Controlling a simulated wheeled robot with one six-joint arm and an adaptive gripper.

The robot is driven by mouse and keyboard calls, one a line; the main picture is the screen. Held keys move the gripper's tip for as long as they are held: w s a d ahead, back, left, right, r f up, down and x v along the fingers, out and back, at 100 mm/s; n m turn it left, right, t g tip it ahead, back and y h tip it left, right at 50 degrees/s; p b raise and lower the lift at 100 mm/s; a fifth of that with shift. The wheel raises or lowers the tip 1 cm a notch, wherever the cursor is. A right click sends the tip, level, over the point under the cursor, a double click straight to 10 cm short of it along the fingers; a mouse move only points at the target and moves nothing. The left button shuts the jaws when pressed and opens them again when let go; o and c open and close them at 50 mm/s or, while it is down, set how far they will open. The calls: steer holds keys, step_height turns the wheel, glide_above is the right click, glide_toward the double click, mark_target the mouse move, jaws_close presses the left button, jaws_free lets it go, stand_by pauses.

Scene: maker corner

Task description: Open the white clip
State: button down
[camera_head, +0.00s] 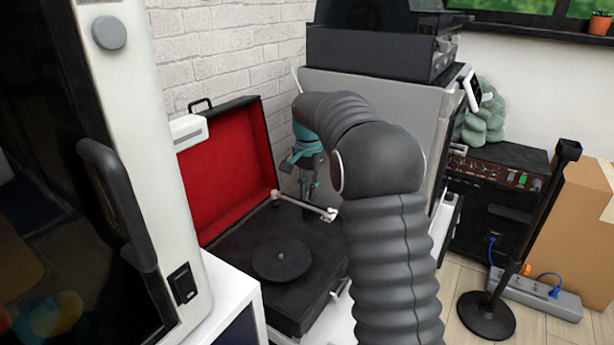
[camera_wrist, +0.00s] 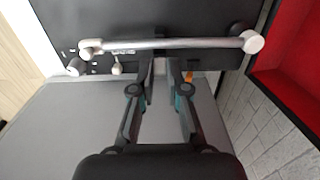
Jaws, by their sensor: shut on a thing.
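My gripper (camera_wrist: 160,66) points at the record player's tonearm (camera_wrist: 170,44), a silver bar lying across the wrist view. Its two fingertips stand close together at the middle of the bar, closed on a small part there that appears to be the white clip. The clip itself is mostly hidden between and behind the fingers. In the head view my gripper (camera_head: 308,190) reaches down from behind at the tonearm (camera_head: 302,204), near the back edge of the deck. A small pale lever (camera_wrist: 117,69) is left of the fingers in the wrist view.
The black record player deck (camera_head: 315,290) holds a round platter (camera_head: 281,258). Its red-lined lid (camera_head: 228,170) stands open behind it, to the left. A brick wall (camera_head: 225,50) rises behind. A white cabinet (camera_head: 165,150) stands close on the left.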

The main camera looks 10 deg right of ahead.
steer(key=shift+w+d+g+y+p, duration=0.2)
steer(key=shift+g+y+p, duration=0.1)
steer(key=shift+g+y, duration=0.2)
stand_by(0.3)
steer(key=c, duration=1.2)
jaws_free()
steer(key=shift+o, duration=0.2)
step_height(320, 180, up, 12)
steer(key=w+d, duration=0.1)
steer(key=shift+d, duration=0.15)
steer(key=shift+w, duration=0.1)
